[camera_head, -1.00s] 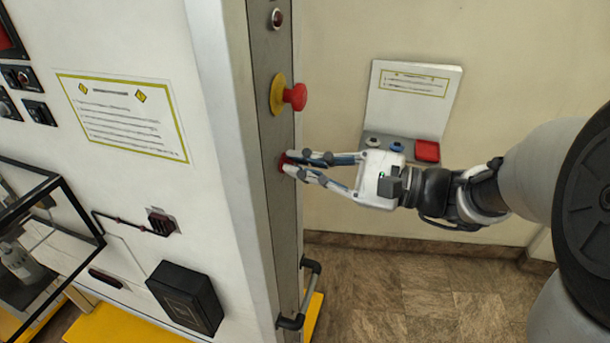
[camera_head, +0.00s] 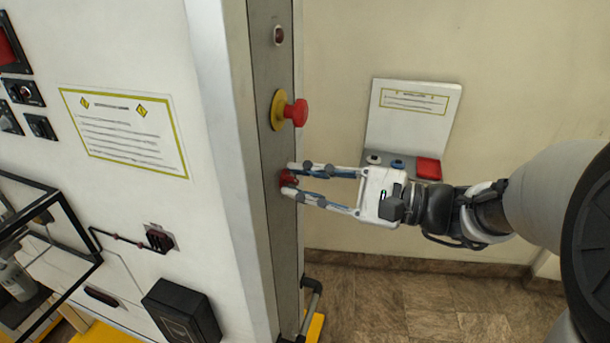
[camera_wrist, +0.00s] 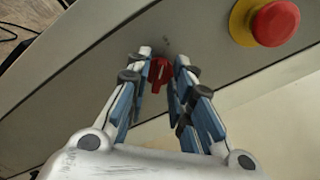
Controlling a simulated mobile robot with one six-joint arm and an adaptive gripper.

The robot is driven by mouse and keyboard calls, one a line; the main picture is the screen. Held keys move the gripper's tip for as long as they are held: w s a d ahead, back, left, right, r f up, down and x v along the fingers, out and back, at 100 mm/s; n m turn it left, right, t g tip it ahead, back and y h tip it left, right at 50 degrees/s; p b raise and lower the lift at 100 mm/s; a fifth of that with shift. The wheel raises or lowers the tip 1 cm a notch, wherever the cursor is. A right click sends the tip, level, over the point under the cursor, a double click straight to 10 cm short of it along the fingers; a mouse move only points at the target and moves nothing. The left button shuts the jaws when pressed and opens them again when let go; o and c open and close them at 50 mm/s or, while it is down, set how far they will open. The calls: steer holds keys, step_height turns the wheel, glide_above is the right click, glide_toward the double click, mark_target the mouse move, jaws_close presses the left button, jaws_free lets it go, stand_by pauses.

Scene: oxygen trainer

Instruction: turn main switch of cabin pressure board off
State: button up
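The main switch (camera_head: 288,179) is a small red rotary knob on the narrow grey side panel of the cabinet. In the wrist view the red switch (camera_wrist: 160,72) shows between my two fingertips, with a pale line on its face. My gripper (camera_head: 291,181) reaches in from the right, fingers open on either side of the switch. The gripper (camera_wrist: 159,58) shows a gap between each finger and the switch in the wrist view; contact cannot be told for certain.
A red emergency button (camera_head: 295,112) on a yellow base sticks out above the switch; it also shows in the wrist view (camera_wrist: 275,23). A black handle (camera_head: 312,297) is lower on the panel.

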steer(key=shift+o, duration=0.4)
steer(key=v, duration=1.2)
steer(key=s+a+f+n+g+h+b, duration=0.2)
steer(key=s+a+f+n+g+h, duration=0.15)
steer(key=s+f, duration=0.2)
steer(key=s+a+f+n+g+h+b, duration=0.1)
steer(key=s+a+f+n+g+h, duration=0.1)
steer(key=s+a+f+h, duration=0.35)
steer(key=s+d+f+n+t+h+b, duration=0.3)
steer(key=d+f+n+h, duration=0.4)
steer(key=d, duration=0.3)
steer(key=shift+s+d+t+h, duration=0.15)
steer(key=shift+s+t+h, duration=0.35)
steer(key=shift+s+t, duration=0.1)
